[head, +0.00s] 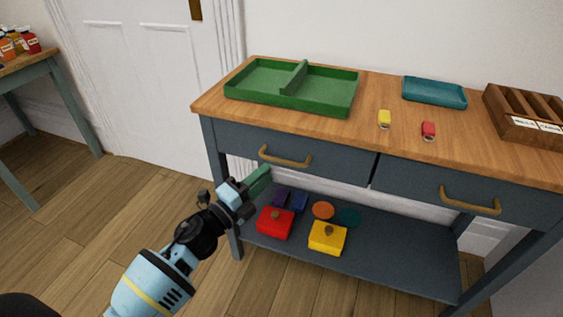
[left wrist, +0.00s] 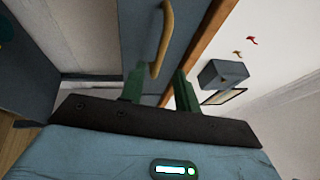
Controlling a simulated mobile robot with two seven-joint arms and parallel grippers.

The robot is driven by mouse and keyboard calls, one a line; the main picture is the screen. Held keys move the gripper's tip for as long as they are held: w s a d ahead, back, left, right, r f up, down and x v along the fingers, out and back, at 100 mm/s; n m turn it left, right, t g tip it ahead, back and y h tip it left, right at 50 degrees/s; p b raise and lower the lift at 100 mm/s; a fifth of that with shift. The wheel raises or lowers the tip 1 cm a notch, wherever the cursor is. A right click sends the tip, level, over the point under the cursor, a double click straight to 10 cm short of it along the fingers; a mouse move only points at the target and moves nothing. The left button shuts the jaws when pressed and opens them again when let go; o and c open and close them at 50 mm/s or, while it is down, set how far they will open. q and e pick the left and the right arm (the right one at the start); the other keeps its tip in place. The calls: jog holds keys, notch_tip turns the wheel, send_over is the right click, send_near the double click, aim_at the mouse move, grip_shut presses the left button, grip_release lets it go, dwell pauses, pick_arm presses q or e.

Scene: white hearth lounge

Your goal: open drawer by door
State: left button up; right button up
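The drawer by the door (head: 240,146) is the left one in the blue-grey console table, and it looks shut. Its curved brass handle (head: 285,157) is on the front. My left gripper (head: 264,174) is just in front of and slightly below the handle's left end. In the left wrist view, the two green fingers (left wrist: 159,84) are apart, and the handle (left wrist: 165,38) runs down toward the gap between them. I cannot tell whether its end lies between the fingertips. Nothing is gripped. My right gripper is not in view.
A second drawer (head: 450,196) is to the right. The wooden top (head: 375,92) bears a green divided tray (head: 320,99), a teal tray (head: 434,92), small yellow and red items and a wooden box (head: 525,122). The lower shelf (head: 385,262) holds red and yellow boxes. Floor at left is clear.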

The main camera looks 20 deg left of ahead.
aim_at(281, 161)
pick_arm(q)
jog(key=shift+b+x, duration=0.4)
jog(key=shift+x, duration=3.1)
grip_shut()
